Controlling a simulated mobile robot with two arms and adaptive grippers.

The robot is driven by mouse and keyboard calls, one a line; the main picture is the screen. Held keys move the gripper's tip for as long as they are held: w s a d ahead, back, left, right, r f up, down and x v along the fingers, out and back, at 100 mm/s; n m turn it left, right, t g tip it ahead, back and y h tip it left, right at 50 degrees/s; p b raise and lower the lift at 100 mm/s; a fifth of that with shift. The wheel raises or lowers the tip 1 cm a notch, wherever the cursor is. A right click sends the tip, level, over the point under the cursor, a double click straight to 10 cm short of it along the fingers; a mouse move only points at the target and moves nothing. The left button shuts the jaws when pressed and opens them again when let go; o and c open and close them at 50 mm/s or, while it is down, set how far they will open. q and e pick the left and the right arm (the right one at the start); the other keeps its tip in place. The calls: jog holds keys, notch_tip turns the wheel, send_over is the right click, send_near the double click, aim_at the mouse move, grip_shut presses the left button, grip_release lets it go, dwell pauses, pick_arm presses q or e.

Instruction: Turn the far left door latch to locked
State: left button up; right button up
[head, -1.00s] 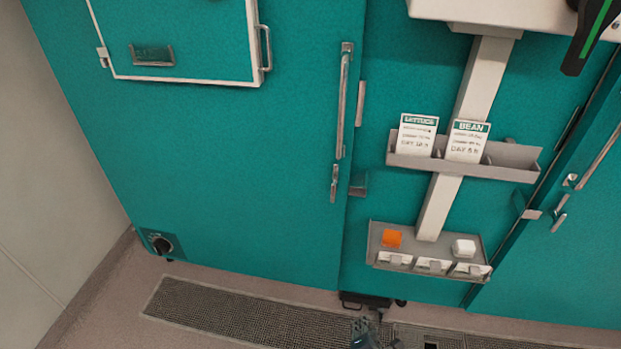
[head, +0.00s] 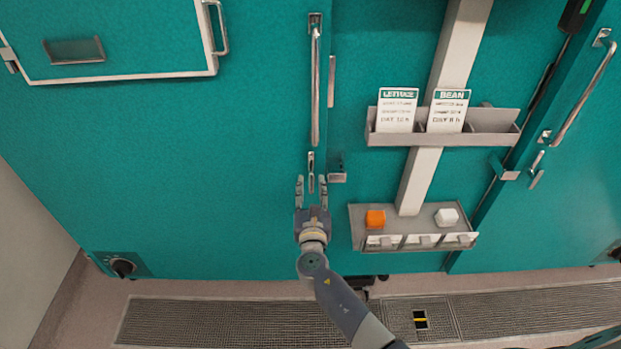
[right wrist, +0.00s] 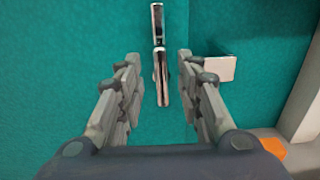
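The latch (head: 311,172) of the far left teal door is a small metal lever. It sits just below the door's long vertical handle (head: 315,88) and points straight down. A catch bracket (head: 337,177) is fixed to its right, across the door seam, and the lever is clear of it. My right gripper (head: 311,184) is open, fingers pointing up, at the lower end of the lever. In the right wrist view the latch lever (right wrist: 161,78) shows between and beyond the two spread fingers (right wrist: 158,65), with no visible contact. My left gripper is not in view.
Right of the seam are a card holder (head: 490,140) with lettuce and bean cards and a lower tray (head: 358,228) with an orange and a white block. A round knob (head: 122,267) is low on the left. Floor grates (head: 230,322) run along the base.

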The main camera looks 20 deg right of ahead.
aim_at(312, 182)
jog(key=shift+x, duration=1.95)
jog(key=shift+c, duration=0.3)
grip_shut()
